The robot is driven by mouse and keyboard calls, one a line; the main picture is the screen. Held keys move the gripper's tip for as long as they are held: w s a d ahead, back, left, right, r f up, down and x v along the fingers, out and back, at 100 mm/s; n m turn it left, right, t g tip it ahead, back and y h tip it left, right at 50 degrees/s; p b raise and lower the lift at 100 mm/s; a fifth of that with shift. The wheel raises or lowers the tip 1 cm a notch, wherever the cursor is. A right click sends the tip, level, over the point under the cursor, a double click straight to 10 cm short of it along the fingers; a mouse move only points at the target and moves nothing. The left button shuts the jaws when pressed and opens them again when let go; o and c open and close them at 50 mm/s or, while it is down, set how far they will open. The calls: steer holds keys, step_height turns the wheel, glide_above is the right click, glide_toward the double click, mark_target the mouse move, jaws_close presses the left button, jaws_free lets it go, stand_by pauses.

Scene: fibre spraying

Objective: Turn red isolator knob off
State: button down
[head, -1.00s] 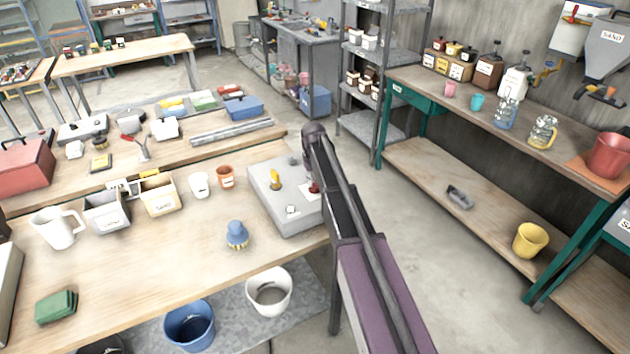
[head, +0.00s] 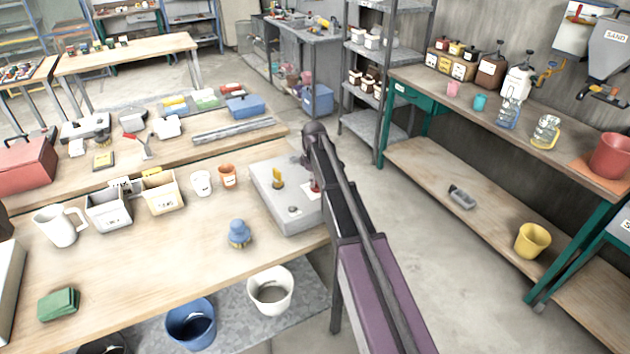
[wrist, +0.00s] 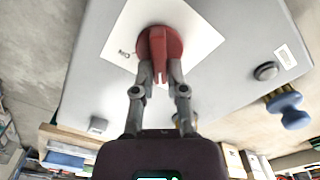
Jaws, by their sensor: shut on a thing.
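The red isolator knob (wrist: 158,45) is round with a raised grip bar. It sits on a white plate (wrist: 190,22) with a small printed mark on the grey panel box (wrist: 95,75). My gripper (wrist: 160,72) is shut on the knob's bar, one finger on each side. In the head view, the panel box (head: 268,200) lies on the near bench, and a bit of the red knob (head: 314,187) shows beside my arm, which hides the rest and the fingertips.
A yellow selector (head: 277,179) and a round grey button (head: 294,209) are on the same box. A blue-topped brush (head: 238,232) and an orange cup (head: 228,175) stand nearby. Buckets are below the bench edge. Open floor lies between this bench and the right-hand shelf bench (head: 450,180).

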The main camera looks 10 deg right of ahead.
steer(key=shift+d, duration=0.1)
stand_by(0.4)
steer(key=c, duration=0.7)
jaws_free()
